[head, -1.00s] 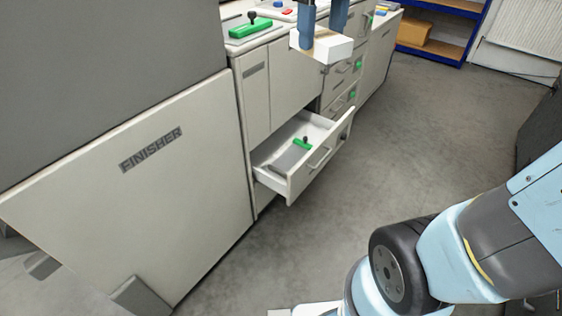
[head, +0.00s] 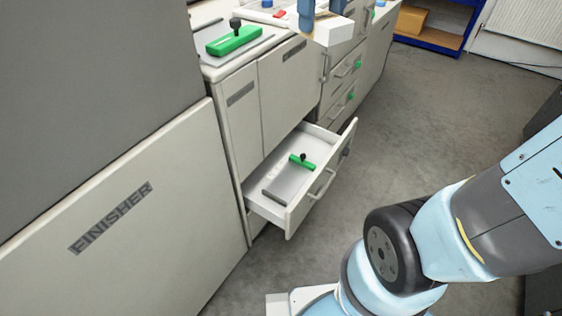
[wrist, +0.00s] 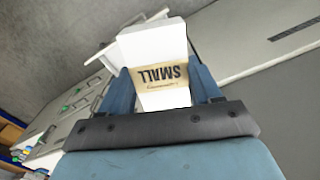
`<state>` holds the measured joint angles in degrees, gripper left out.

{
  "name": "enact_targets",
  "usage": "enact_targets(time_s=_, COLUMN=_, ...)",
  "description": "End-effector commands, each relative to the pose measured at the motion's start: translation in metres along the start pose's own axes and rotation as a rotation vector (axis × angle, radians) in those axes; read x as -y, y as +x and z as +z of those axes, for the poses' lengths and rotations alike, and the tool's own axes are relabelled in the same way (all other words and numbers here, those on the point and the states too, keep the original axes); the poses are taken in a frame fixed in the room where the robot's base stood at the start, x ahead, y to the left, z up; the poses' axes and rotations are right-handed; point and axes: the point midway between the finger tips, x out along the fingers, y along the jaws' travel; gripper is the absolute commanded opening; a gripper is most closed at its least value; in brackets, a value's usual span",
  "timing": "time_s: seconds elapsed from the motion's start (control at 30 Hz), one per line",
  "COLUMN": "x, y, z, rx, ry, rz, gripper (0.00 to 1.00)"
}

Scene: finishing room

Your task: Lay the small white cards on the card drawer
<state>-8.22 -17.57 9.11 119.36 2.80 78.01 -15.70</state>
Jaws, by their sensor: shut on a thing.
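My gripper (head: 322,14) is at the top edge of the head view, partly cut off. It is shut on a white block of small cards (head: 334,33). In the wrist view, the stack of small white cards (wrist: 152,42) sits between the two blue fingers, with a tan band reading "SMALL" upside down. An open white drawer (head: 322,186), which looks like the card drawer, juts from the cabinet in the head view. It holds a grey plate and a green clamp-like piece with a black knob (head: 302,162). The cards appear above and apart from the drawer.
A green handle with a black knob (head: 234,40) lies on a grey plate on the cabinet top. The large finisher panel (head: 120,240) stands at left. Closed drawers with green tags (head: 351,95) are behind the open one. Grey floor (head: 430,120) is clear to the right.

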Motion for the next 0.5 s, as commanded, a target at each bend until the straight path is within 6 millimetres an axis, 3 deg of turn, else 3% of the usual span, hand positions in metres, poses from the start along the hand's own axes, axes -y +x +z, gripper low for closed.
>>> enact_targets(time_s=0.33, x=0.012, y=0.004, z=-0.007, rx=0.001, ry=-0.025, rz=0.000, gripper=0.23)
enact_targets(time_s=0.5, x=0.009, y=0.031, z=-0.033, rx=0.007, ry=0.019, rz=-0.002, gripper=0.23)
